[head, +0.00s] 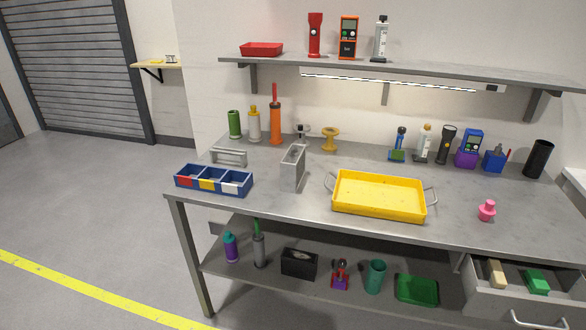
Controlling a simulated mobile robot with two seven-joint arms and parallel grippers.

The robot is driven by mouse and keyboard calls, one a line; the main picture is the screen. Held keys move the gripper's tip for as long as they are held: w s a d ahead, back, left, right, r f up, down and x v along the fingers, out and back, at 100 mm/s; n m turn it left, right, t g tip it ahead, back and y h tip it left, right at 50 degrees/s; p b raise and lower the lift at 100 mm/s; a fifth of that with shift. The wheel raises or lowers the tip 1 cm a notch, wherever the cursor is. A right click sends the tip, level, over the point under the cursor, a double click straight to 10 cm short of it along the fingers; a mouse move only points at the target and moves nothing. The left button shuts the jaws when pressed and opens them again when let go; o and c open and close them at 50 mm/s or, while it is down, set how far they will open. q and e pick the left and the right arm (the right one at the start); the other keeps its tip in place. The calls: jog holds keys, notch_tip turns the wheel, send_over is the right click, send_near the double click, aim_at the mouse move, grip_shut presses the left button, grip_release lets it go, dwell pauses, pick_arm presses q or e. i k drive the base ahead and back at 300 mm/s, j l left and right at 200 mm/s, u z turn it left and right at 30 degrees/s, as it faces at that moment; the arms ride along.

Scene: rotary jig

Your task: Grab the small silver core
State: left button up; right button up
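I cannot make out a small silver core for certain. A grey metal upright block or jig (293,167) stands on the workbench (300,205), left of the yellow tray. A small dark and silver item (302,131) sits behind it near the wall. Another small silvery item (171,58) lies on a little wooden wall shelf (150,66) at the far left. A low grey bracket-like piece (229,157) is on the bench behind the blue bin. Neither of my grippers shows in the head view.
A blue three-part bin (213,190) is at the bench's left corner. A yellow tray (378,204) with handles is mid-bench and looks empty. A pink knob-like piece (487,211) stands at right. An open drawer (510,303) holds blocks. Bottles and tools line the back.

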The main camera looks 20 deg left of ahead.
aim_at(292, 165)
jog(key=i+j+u, duration=0.5)
jog(key=i, duration=0.3)
